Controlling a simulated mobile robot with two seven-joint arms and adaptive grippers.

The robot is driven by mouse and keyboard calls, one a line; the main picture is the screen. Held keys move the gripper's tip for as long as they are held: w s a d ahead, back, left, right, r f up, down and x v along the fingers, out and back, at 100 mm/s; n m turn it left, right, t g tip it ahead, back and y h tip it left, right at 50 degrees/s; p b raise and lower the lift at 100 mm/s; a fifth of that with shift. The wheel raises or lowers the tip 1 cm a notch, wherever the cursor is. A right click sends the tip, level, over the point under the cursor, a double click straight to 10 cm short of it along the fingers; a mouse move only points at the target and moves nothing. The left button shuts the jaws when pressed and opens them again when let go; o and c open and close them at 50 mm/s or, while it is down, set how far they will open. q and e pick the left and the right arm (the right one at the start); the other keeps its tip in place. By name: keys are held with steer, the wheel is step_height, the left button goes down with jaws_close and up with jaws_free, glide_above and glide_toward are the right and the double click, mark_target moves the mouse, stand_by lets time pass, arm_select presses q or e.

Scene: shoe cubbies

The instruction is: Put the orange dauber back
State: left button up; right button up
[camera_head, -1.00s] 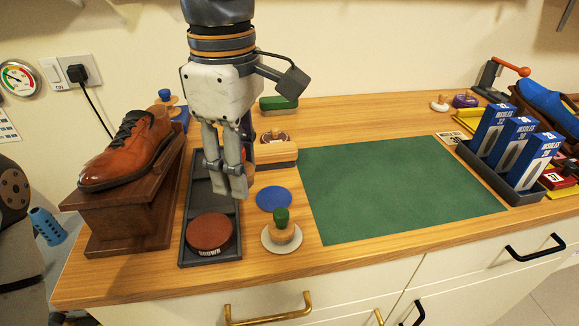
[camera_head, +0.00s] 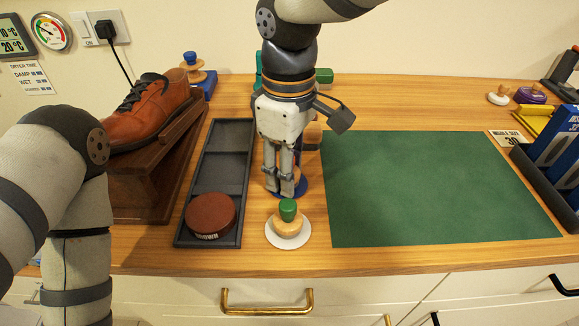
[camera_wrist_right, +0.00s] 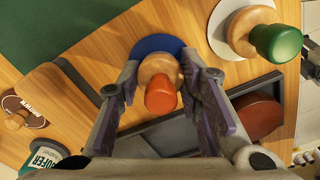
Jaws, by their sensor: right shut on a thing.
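The orange dauber (camera_wrist_right: 160,97), with an orange knob and a round wooden body, sits between the fingers of my right gripper (camera_head: 286,190) in the right wrist view. The gripper is shut on it and points down over the blue disc (camera_head: 304,188). The blue disc (camera_wrist_right: 158,44) shows beyond the dauber's wooden body; I cannot tell whether the two touch. In the head view the fingers mostly hide the dauber. My left arm is at the left edge, with its gripper out of view.
A green-topped dauber (camera_head: 287,210) stands on a white disc just in front. A dark tray (camera_head: 220,172) with a brown tin (camera_head: 210,214) lies to the left, near a brown shoe (camera_head: 146,110). The green mat (camera_head: 430,190) to the right is clear.

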steer(key=o, duration=0.7)
steer(key=shift+f, duration=0.1)
steer(key=o, duration=0.4)
step_height(320, 180, up, 12)
steer(key=shift+r, duration=0.2)
